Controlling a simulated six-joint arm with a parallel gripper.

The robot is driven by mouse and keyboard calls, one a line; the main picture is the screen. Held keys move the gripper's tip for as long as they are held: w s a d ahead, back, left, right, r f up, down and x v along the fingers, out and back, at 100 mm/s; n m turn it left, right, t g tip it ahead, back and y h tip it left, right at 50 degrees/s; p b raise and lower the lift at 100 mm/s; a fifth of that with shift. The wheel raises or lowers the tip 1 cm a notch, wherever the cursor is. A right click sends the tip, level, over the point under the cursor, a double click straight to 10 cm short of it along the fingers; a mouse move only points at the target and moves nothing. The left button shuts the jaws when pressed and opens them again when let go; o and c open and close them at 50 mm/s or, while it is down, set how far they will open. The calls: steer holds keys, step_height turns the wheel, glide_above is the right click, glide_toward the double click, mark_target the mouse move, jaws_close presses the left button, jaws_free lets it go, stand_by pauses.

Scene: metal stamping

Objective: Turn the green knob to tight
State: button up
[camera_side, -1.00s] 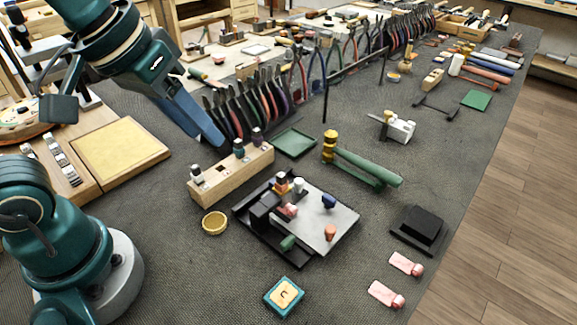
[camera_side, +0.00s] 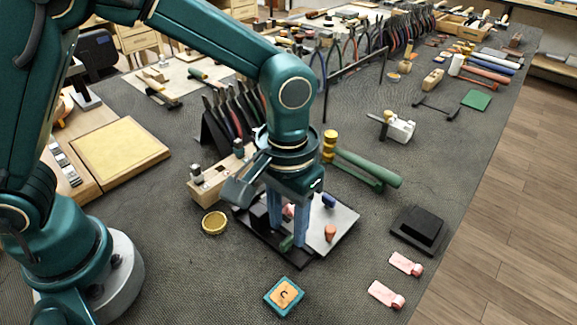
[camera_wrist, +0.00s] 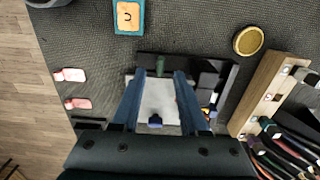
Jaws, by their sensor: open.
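The green knob (camera_side: 287,243) sits at the near edge of a dark fixture with a light metal plate (camera_side: 345,218). In the wrist view the green knob (camera_wrist: 160,66) shows just beyond and between the fingertips. My gripper (camera_side: 286,232) points straight down over the fixture, its blue fingers apart, close to the knob. In the wrist view my gripper (camera_wrist: 159,77) is open and no object is visibly held. I cannot tell whether a finger touches the knob. The fingers hide part of the fixture, and no tight mark is readable.
A blue knob (camera_side: 328,200) and an orange knob (camera_side: 330,232) stand on the plate. A teal tile (camera_side: 284,297) lies in front. Bare mat surrounds it.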

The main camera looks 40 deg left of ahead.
mark_target(288, 239)
steer(key=shift+f, duration=1.55)
jaws_close()
